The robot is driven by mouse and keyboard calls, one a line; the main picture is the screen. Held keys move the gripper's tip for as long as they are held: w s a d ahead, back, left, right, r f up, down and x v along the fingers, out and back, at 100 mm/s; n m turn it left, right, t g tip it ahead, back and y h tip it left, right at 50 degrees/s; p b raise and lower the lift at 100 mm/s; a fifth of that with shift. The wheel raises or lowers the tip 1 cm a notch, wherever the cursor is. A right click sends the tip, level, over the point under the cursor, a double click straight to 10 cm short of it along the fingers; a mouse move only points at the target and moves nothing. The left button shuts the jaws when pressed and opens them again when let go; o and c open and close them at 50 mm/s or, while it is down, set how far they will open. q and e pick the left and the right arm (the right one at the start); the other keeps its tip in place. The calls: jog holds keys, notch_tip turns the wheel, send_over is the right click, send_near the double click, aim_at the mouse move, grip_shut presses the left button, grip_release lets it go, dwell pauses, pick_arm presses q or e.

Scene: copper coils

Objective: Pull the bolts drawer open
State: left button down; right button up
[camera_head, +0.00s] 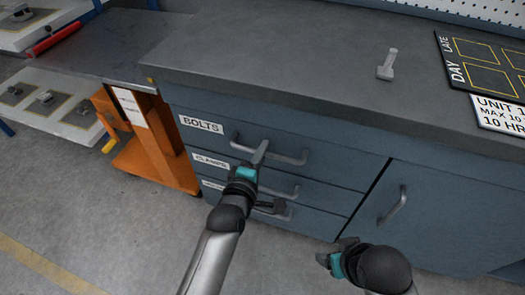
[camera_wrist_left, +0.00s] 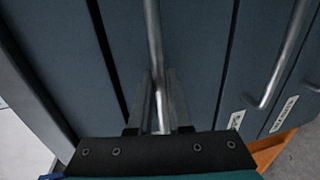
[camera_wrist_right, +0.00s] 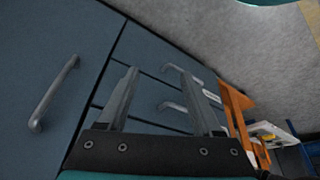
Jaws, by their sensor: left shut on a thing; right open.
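The bolts drawer (camera_head: 325,160) is the top drawer in the blue cabinet, with a white BOLTS label (camera_head: 201,123) at its left. It looks shut, about flush with the cabinet front. My left gripper (camera_head: 260,153) is shut on the drawer's grey bar handle (camera_head: 290,158). In the left wrist view the handle (camera_wrist_left: 154,40) runs down between the two fingers (camera_wrist_left: 160,100). My right gripper (camera_head: 335,250) is low in front of the cabinet, apart from it. In the right wrist view its fingers (camera_wrist_right: 163,95) are spread and empty.
Two lower drawers with handles (camera_head: 282,192) lie below, and a door with a handle (camera_head: 393,205) is to the right. An orange cart (camera_head: 150,150) stands left of the cabinet. A small grey part (camera_head: 387,64) and signs (camera_head: 499,114) lie on the worktop. Floor in front is clear.

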pick_arm(q)
jog(key=shift+s, duration=0.15)
pick_arm(e)
jog(key=shift+r, duration=0.1)
pick_arm(q)
jog(key=f+p+v, duration=0.2)
jog(key=p+v, duration=0.3)
jog(key=v, duration=0.7)
jog(key=s+f+p+v, duration=0.1)
jog(key=f+p+v, duration=0.2)
jog(key=v, duration=1)
jog(key=shift+s+a+p, duration=0.25)
jog(key=shift+p, duration=0.65)
pick_arm(e)
jog(key=s+d+f+g, duration=0.1)
jog(key=s+d+f, duration=0.1)
jog(key=s+f, duration=0.3)
jog(key=s+d+f+g, duration=0.1)
jog(key=s+f, duration=0.5)
jog(key=f, duration=0.6)
jog(key=shift+d+f+h, duration=0.3)
jog(key=shift+d, duration=0.35)
pick_arm(q)
jog(key=shift+f, duration=0.15)
jog(key=c, duration=0.8)
grip_release()
jog(key=shift+c, duration=0.2)
jog(key=shift+w, duration=0.1)
